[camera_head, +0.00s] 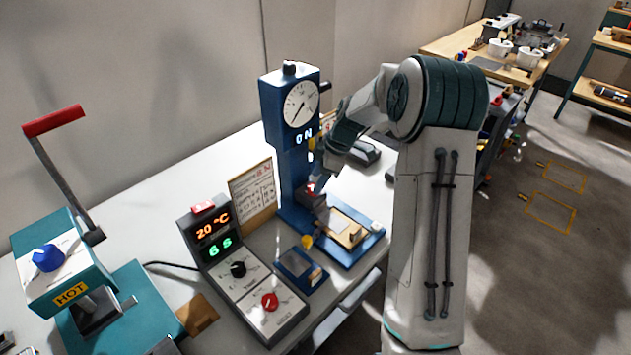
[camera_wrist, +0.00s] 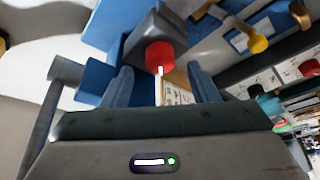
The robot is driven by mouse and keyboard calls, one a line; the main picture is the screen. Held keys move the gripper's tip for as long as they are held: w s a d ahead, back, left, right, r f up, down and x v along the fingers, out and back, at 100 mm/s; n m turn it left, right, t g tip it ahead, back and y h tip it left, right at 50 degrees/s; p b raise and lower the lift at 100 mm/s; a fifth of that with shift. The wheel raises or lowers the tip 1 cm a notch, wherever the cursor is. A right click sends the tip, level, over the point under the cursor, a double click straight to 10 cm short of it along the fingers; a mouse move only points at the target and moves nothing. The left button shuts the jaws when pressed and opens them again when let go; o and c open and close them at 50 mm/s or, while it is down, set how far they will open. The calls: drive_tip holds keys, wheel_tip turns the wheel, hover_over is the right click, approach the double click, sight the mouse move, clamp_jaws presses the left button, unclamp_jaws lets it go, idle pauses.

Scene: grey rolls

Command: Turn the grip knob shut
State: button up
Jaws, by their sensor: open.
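The blue test stand (camera_head: 290,150) stands at the middle of the bench, with a round dial and a display reading 0 N. My gripper (camera_wrist: 161,75) is open. Its two fingers stand left and right of the knob, which shows just beyond the fingertips, with gaps on both sides. I cannot tell the depth between them. In the head view my gripper (camera_head: 316,198) is at the stand's front.
A grey control box (camera_head: 240,275) reads 20 °C and 6 S and has a black and a red knob. A yellow knob (camera_head: 307,241) is at the stand's base, near a small blue block (camera_head: 300,268). A teal press (camera_head: 65,270) marked HOT stands at the left.

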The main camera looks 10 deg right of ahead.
drive_tip(key=shift+x, duration=1.3)
drive_tip(key=c, duration=1)
